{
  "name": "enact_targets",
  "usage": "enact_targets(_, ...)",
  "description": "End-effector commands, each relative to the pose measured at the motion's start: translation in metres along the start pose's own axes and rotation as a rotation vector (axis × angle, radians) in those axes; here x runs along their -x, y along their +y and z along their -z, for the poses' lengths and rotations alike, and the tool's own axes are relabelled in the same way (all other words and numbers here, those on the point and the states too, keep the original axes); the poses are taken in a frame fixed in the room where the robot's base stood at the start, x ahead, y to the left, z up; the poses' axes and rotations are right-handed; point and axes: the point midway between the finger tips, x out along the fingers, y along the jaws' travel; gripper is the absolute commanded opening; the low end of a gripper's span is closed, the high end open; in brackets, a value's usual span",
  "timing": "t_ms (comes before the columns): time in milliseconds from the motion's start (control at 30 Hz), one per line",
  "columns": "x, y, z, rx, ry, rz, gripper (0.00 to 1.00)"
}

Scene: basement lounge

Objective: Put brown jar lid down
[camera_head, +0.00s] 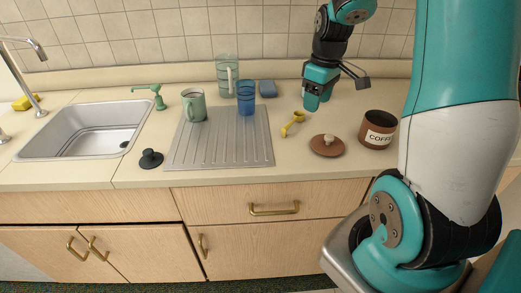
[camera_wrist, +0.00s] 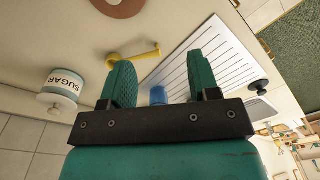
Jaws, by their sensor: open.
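The brown jar lid (camera_head: 327,147), with a pale knob, lies on the counter just left of the brown coffee jar (camera_head: 378,131). The jar appears uncovered, with its dark inside showing at the top. Part of the lid shows at the top edge of the wrist view (camera_wrist: 118,5). My gripper (camera_head: 311,104) is above the counter, behind the lid in the head view and apart from it. In the wrist view my gripper (camera_wrist: 158,75) has its two fingers spread with nothing held between them.
A yellow scoop (camera_head: 292,124) lies near my gripper. A ribbed drainboard (camera_head: 222,150) holds a green mug (camera_head: 193,106) and a blue cup (camera_head: 245,101). Bare counter lies in front of the lid.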

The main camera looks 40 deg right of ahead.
Motion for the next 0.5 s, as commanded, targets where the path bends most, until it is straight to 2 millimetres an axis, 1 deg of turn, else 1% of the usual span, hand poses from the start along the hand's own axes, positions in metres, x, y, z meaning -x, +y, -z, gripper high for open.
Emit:
enact_targets(33,0.013,-0.043,0.016,0.051,0.032,0.015,0.56)
enact_targets(67,0.020,-0.070,0.022,0.072,0.049,0.030,0.56)
enact_targets(100,0.029,-0.108,0.028,0.103,0.072,0.054,0.56)
enact_targets(133,0.035,-0.137,0.028,0.127,0.086,0.076,0.56)
enact_targets(167,0.041,-0.166,0.026,0.151,0.098,0.098,0.56)
enact_targets(200,0.048,-0.201,0.020,0.180,0.110,0.130,0.56)
enact_targets(267,0.056,-0.249,0.004,0.221,0.120,0.179,0.56)
enact_targets(300,0.060,-0.276,-0.008,0.247,0.123,0.208,0.56)
enact_targets(400,0.067,-0.322,-0.039,0.293,0.117,0.269,0.56)
enact_targets(500,0.070,-0.345,-0.059,0.318,0.109,0.304,0.56)
